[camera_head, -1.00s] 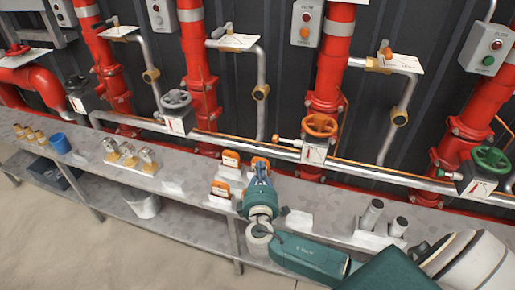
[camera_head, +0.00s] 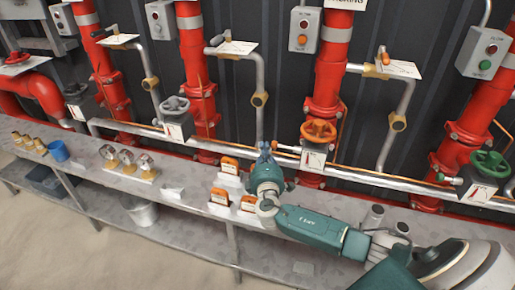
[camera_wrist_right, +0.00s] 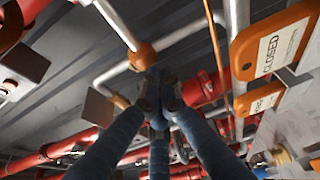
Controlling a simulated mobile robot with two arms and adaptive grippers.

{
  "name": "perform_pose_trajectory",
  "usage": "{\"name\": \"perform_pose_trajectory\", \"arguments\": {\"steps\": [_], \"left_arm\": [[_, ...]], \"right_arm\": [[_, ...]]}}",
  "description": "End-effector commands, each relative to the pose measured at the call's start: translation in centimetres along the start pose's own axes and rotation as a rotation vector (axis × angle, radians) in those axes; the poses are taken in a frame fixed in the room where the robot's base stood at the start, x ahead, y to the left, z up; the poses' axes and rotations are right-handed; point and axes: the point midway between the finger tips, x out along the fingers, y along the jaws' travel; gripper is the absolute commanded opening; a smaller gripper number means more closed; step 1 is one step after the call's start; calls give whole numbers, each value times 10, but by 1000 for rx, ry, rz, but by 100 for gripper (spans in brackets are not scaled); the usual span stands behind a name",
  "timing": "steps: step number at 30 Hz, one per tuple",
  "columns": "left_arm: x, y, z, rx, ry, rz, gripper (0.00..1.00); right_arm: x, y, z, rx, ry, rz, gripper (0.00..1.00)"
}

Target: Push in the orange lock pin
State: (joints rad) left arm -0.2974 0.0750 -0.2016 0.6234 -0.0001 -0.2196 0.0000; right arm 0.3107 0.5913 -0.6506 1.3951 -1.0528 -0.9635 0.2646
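The orange lock pin (camera_head: 276,146) is a small orange-tipped rod sticking out to the left of the valve with the orange handwheel (camera_head: 318,131) in the head view. My right gripper (camera_head: 266,149) is just left of the pin's tip, in front of the pipe; I cannot tell whether they touch. In the right wrist view my right gripper (camera_wrist_right: 161,90) has its dark fingertips together, with no held object visible between them. I cannot make out the pin in that view. My left gripper is out of view.
The grey bench (camera_head: 180,208) below carries orange-framed tags (camera_head: 219,196); a "CLOSED" tag (camera_wrist_right: 272,48) is close at right in the wrist view. A horizontal silver pipe (camera_head: 375,178) and red risers (camera_head: 199,85) stand behind. A green handwheel (camera_head: 490,164) is farther right.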

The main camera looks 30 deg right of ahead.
Motion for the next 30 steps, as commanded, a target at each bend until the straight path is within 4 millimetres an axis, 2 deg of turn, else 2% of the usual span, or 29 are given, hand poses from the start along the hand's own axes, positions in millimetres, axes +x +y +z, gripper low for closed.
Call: {"name": "perform_pose_trajectory", "arguments": {"steps": [13,21,30], "left_arm": [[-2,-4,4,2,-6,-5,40],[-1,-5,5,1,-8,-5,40],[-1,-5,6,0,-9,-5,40]], "right_arm": [[-3,-1,6,0,0,0,0],[-14,-2,39,-2,-2,0,0],[-14,0,44,-1,-7,2,0]]}}
